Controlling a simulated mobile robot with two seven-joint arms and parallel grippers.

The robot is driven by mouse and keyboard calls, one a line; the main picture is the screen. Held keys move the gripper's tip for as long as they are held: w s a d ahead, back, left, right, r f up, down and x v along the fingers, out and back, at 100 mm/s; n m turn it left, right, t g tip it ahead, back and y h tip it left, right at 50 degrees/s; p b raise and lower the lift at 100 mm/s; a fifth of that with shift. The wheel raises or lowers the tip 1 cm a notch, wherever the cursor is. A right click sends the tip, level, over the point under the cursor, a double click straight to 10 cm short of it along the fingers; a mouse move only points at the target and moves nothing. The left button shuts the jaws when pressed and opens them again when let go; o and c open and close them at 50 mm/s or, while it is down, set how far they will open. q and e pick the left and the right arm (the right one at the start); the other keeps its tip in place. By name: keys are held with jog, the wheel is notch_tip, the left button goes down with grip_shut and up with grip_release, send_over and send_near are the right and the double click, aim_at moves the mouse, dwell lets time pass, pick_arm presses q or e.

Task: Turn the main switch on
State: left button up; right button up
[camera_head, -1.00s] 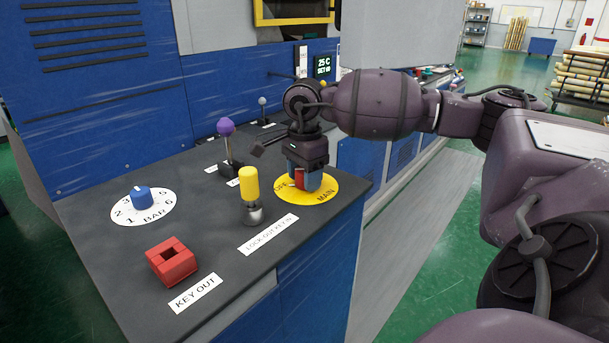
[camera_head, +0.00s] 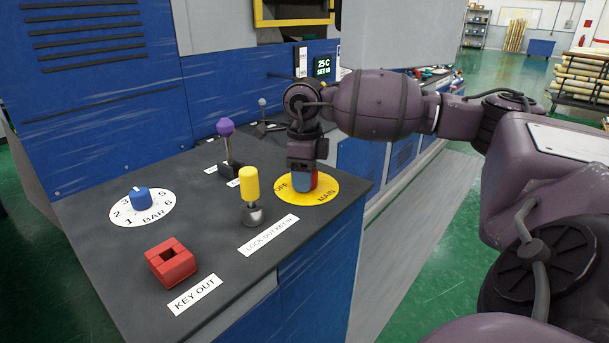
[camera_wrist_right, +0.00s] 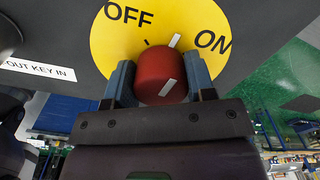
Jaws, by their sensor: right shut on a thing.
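The main switch is a red knob (camera_head: 314,179) on a yellow disc (camera_head: 325,192) at the right end of the dark console top. In the right wrist view the knob (camera_wrist_right: 158,76) sits between the two blue-grey fingers of my right gripper (camera_wrist_right: 160,86), which is shut on it. The disc (camera_wrist_right: 110,45) reads OFF at upper left and ON at upper right. A white line on the knob slants up and right, toward the side of ON. My right gripper (camera_head: 304,181) points down at the disc and hides part of the knob. My left gripper is out of view.
A yellow-topped lever (camera_head: 250,185) stands left of the disc, with a purple-knobbed lever (camera_head: 226,129) behind it. A blue dial (camera_head: 140,196) and a red key block (camera_head: 171,261) are farther left. The console's right edge is close to the disc.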

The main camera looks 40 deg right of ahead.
jog(key=m, duration=0.4)
jog(key=shift+d+m, duration=0.15)
jog(key=shift+m, duration=1.65)
jog(key=o, duration=0.9)
jog(key=shift+o, duration=0.2)
jog(key=shift+r, duration=0.1)
notch_tip(320, 180, up, 11)
jog(key=shift+f+p, duration=0.15)
jog(key=shift+p, duration=0.15)
